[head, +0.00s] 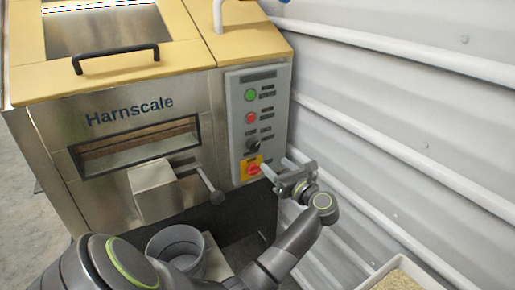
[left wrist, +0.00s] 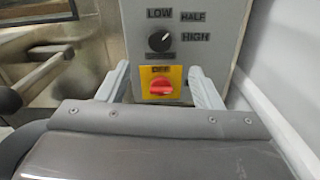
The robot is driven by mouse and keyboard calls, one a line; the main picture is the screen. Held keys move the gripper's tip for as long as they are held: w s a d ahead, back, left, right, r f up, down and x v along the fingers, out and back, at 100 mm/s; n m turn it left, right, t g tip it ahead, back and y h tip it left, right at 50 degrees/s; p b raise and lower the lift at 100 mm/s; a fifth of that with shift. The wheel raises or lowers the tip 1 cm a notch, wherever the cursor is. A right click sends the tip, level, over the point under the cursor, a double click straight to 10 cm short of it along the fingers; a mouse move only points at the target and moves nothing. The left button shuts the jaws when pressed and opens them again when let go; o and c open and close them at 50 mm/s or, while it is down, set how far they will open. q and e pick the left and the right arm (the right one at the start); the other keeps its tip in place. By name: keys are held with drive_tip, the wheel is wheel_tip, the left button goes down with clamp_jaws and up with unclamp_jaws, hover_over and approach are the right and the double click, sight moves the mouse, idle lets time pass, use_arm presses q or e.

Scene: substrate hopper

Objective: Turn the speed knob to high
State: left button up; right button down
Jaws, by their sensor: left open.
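The speed knob (head: 253,145) is a small black dial on the grey control panel (head: 236,128) of the Harnscale hopper. In the left wrist view, the knob (left wrist: 160,41) has LOW above it, HALF at upper right and HIGH at right. Its light mark seems to point to the upper right, between labels; the exact setting is hard to tell. My left gripper (head: 275,167) is open and empty, in front of the panel's lower part. In the left wrist view its fingers (left wrist: 160,70) stand either side of the red OFF switch (left wrist: 160,86), below the knob. My right gripper is not in view.
Green (head: 250,95) and red (head: 251,118) buttons sit above the knob. A lever with a ball end (head: 216,198) sticks out left of the gripper. A grey bucket (head: 176,245) stands below. A corrugated wall (head: 400,100) runs close on the right, with a grain bin (head: 362,284) near it.

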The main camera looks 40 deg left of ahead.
sight(255, 147)
use_arm(q)
drive_tip(key=x, duration=1.1)
drive_tip(key=shift+w+a+p, duration=0.1)
drive_tip(key=shift+a+p, duration=0.15)
drive_tip(key=shift+p, duration=0.15)
drive_tip(key=shift+c, duration=0.5)
drive_tip(key=c, duration=0.9)
